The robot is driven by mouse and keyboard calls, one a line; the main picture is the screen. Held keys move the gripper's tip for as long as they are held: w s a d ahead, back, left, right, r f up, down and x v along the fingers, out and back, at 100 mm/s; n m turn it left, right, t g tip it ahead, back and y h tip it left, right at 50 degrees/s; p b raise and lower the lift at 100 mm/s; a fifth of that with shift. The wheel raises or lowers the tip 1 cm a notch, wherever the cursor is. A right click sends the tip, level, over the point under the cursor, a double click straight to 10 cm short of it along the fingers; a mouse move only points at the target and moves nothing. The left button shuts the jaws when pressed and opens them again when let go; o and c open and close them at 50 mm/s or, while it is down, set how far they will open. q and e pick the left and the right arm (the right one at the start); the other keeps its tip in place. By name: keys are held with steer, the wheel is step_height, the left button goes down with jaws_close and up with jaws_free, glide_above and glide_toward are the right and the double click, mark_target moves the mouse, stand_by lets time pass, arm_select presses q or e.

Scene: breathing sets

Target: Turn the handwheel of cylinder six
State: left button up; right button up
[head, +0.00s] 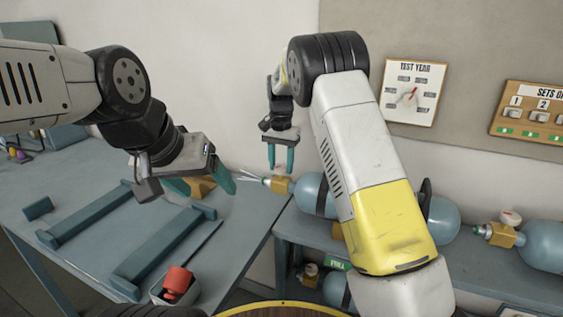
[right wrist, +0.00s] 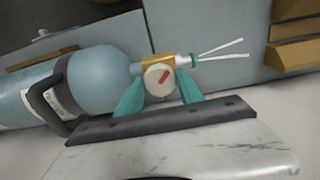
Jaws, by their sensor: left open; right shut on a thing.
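A blue cylinder (head: 309,193) lies on the bench with a brass valve block (head: 279,185) at its left end. Thin white streaks fan out from its green-tipped outlet (right wrist: 190,60). Its round pale handwheel (right wrist: 160,77) with a red mark shows in the right wrist view. My right gripper (head: 281,158) points down over this valve; in the wrist view its teal fingers (right wrist: 160,92) are shut on the handwheel from both sides. The cylinder's label is unreadable, so I cannot tell its number. My left gripper (head: 203,182) is open and empty above the left table.
Another cylinder (head: 545,245) with a valve and handwheel (head: 510,217) lies further right. A green FULL tag (head: 338,263) hangs below the shelf. The left table (head: 95,235) carries blue racks and a grey cup (head: 160,292) with a red thing. A TEST YEAR dial (head: 412,92) is on the wall.

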mark_target(281, 166)
steer(key=o, duration=1.4)
steer(key=shift+r, duration=3.95)
